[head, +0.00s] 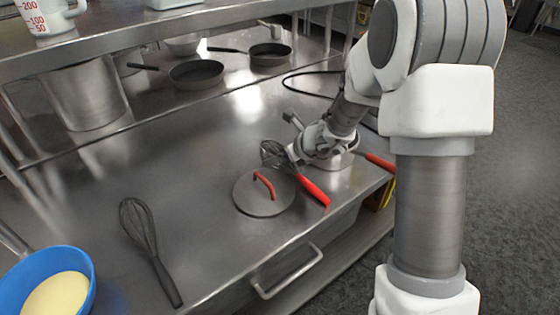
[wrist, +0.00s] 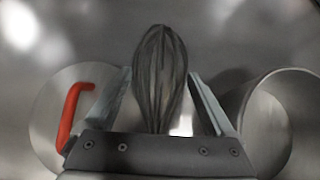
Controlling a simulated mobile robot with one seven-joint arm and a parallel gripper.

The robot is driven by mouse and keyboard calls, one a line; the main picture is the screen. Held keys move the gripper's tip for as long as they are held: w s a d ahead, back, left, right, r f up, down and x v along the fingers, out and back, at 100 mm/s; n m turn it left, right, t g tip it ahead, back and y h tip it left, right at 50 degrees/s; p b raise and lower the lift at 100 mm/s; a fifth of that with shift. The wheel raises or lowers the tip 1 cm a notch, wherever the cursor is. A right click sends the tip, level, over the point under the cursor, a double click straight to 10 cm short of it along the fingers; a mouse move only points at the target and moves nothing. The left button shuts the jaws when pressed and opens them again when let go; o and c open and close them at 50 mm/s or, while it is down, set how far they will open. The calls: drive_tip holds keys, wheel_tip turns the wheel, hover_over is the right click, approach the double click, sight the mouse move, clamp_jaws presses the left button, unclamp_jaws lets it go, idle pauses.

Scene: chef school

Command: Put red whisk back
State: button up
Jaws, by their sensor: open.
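The red whisk (head: 314,190) lies on the steel counter in the head view, its red handle toward the front right edge and its wire loops toward the back left. My gripper (head: 308,146) is low over the counter, close beside the whisk. In the wrist view the whisk's wire loops (wrist: 160,80) show between the two spread fingers of my gripper (wrist: 160,76). The fingers are open, with visible gaps to the wires. The whisk's handle is hidden in the wrist view.
A round lid with a red handle (head: 262,199) lies just left of the whisk. A round metal pot (wrist: 284,112) stands to the right in the wrist view. A dark whisk (head: 145,240) and a blue bowl (head: 84,264) are at left. A shelf (head: 120,43) overhangs the back.

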drive_tip(key=shift+w+a+f, duration=0.25)
drive_tip(key=shift+w+f, duration=0.1)
drive_tip(key=shift+f, duration=0.05)
drive_tip(key=c, duration=1.3)
drive_tip(key=shift+r, duration=0.55)
drive_tip(key=r, duration=0.1)
drive_tip(key=r+p, duration=0.2)
drive_tip(key=r, duration=0.1)
drive_tip(key=shift+d, duration=0.25)
drive_tip(key=shift+s+d+r+m+t+h+p, duration=0.25)
drive_tip(key=shift+s+d+r+m+h+p, duration=0.3)
drive_tip(key=shift+s+d+r, duration=0.8)
drive_tip(key=shift+s+d+r+m+t+h+p, duration=0.35)
drive_tip(key=shift+s+d+r+m, duration=0.5)
drive_tip(key=shift+d+r, duration=0.85)
drive_tip(key=shift+s+d+r+m+t+h+p, duration=0.1)
drive_tip(key=shift+s+d+r+m+h+p, duration=0.35)
drive_tip(key=shift+s+d+r, duration=1.1)
